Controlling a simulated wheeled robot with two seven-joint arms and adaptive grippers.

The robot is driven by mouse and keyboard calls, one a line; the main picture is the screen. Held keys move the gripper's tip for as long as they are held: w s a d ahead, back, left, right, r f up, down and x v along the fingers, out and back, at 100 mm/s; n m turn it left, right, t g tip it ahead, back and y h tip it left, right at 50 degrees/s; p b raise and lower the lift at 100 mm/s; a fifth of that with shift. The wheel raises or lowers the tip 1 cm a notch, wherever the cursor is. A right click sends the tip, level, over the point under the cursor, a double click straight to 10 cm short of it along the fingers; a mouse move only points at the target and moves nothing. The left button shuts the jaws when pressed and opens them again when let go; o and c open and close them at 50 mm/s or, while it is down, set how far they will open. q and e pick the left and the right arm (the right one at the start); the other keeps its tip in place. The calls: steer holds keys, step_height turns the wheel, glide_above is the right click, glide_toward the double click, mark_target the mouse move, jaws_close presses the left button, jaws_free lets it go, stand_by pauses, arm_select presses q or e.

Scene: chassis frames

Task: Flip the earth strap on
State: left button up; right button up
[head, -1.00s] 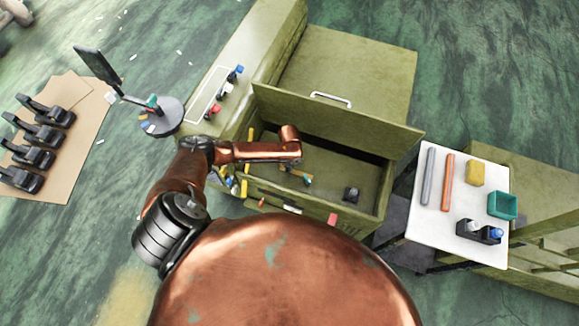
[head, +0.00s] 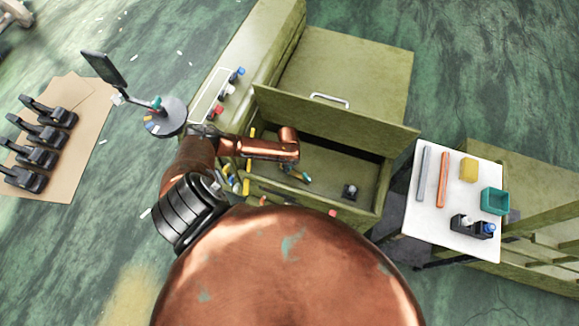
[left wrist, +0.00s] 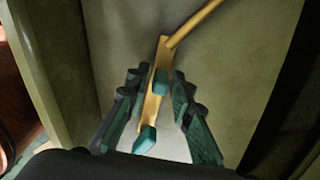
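The earth strap looks to be a brass bar with teal ends (left wrist: 150,108), with a thin brass rod running up from it. It also shows in the head view as a small brass and teal piece (head: 306,178) inside the open-topped olive cabinet (head: 325,172). My left gripper (left wrist: 155,82) is open, with its dark teal fingers on either side of the bar. I cannot tell whether a finger touches it. In the head view my copper wrist hides most of this gripper. My right gripper is not in view.
A raised olive panel (head: 330,122) stands along the cabinet's far side. A black knob (head: 349,191) sits at the right inside it. Yellow pieces lie by its left end. A white-topped table (head: 455,215) with rods and a teal tray (head: 495,201) stands at right.

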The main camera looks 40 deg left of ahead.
arm_select(q)
steer(key=shift+o, duration=0.8)
step_height(320, 180, up, 12)
stand_by(0.4)
